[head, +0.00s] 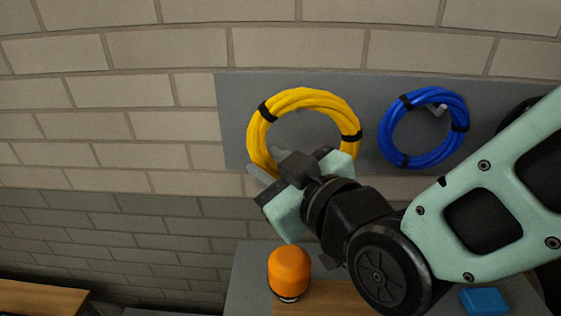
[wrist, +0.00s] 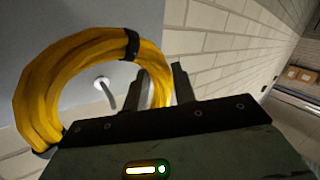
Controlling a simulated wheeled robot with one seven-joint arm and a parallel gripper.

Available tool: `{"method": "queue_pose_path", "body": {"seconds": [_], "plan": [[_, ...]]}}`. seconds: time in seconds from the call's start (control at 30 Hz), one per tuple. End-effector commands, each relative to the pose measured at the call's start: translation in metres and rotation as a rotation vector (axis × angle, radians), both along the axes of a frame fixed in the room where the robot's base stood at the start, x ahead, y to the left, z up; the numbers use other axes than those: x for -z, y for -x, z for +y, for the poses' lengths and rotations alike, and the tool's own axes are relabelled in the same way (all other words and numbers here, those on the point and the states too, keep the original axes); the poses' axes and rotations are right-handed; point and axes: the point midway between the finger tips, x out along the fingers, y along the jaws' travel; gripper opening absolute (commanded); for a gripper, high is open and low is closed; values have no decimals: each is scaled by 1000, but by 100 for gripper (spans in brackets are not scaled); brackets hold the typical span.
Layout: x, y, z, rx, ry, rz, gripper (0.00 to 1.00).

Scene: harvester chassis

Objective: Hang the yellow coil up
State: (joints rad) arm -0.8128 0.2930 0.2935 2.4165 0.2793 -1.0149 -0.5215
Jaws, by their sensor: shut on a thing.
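The yellow coil (head: 305,98), a ring of cable with black bands, is upright in front of the grey panel (head: 235,120). My gripper (head: 268,172) is shut on the coil's lower left part in the head view. In the wrist view, the yellow coil (wrist: 45,92) fills the left side, with its near strand between the fingers of my gripper (wrist: 160,92). A pale peg (wrist: 105,88) on the panel shows through the ring's opening. I cannot tell whether the coil bears on the peg. The head view does not show this peg.
A blue coil (head: 385,128) hangs on a peg (head: 437,109) to the right. A dark coil (head: 512,118) is partly hidden behind my arm. Below are an orange canister (head: 289,268) and a blue block (head: 484,301) on a bench. The brick wall at left is clear.

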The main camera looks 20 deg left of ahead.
Motion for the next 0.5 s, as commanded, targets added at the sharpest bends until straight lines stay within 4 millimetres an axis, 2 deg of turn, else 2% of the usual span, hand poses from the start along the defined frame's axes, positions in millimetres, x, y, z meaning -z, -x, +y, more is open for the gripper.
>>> {"method": "queue_pose_path", "body": {"seconds": [0.5], "plan": [[1,-29,7,2,-2,0,0]]}}
